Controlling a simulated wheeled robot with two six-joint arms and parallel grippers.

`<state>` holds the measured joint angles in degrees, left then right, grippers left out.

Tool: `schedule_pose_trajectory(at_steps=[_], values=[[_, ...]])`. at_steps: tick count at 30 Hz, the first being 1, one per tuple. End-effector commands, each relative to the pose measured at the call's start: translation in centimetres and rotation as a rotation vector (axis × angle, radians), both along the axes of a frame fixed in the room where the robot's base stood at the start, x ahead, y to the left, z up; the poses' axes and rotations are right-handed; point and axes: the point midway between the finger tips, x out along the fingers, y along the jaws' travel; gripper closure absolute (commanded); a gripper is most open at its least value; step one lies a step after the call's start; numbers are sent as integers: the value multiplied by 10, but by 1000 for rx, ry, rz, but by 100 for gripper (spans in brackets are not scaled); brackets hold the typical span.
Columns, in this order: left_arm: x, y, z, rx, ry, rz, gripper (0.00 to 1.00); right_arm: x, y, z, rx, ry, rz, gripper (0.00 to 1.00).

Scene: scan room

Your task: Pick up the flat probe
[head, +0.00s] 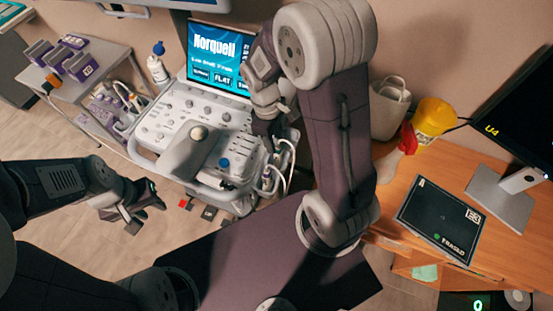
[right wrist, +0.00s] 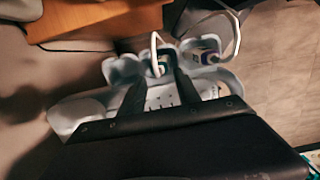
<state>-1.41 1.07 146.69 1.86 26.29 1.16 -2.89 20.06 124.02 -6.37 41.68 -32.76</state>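My right gripper (head: 268,138) reaches down at the right side of the ultrasound cart, by the probe holders. In the right wrist view its two dark fingers (right wrist: 160,68) stand apart, pointing into a pale holder cup. A probe with a teal band (right wrist: 157,70) and a white cable shows between the fingertips; contact cannot be made out. A second probe with a purple band (right wrist: 207,58) stands in the cup to its right. The frames do not show which one is the flat probe. My left gripper (head: 130,213) is open and empty, left of the cart.
The cart's screen (head: 214,50) reads "Norquell" and "FLAT". Cables loop beside the holders. A grey side table (head: 75,88) stands at left.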

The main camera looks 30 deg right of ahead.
Motion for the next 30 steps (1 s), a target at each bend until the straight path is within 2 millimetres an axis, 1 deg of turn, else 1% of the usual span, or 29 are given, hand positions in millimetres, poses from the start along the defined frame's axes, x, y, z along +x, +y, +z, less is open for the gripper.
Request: schedule_pose_trajectory(at_steps=[1,3,8,9,13,15,17,19,25,26,27,29,30], values=[[0,0,-2,0,0,0,64,-2,-1,-9,0,4,0,61],[0,0,-2,0,0,0,64,-2,-2,-18,-1,3,-1,61],[0,0,-2,0,0,0,64,-3,-2,-23,0,0,-1,61],[0,0,-3,0,0,0,64,-4,-3,-27,-1,2,-2,61],[0,0,-5,0,0,0,64,-13,-7,-50,0,5,-3,61],[0,0,-7,0,0,0,64,-14,-9,-62,-1,3,-1,61],[0,0,-8,0,0,0,64,-14,-9,-69,0,3,-3,61],[0,0,-8,0,0,0,64,-14,-9,-72,0,-1,-3,61],[0,0,-7,0,0,0,64,-13,-9,-72,0,-2,-3,61],[0,0,-7,0,0,0,64,-13,-9,-72,0,-2,-3,69],[0,0,-7,0,0,0,64,-13,-9,-72,0,-2,-3,80],[0,0,-7,0,0,0,64,-13,-9,-72,0,-2,-3,97],[0,0,-7,0,0,0,64,-13,-9,-72,0,-2,-2,100]])
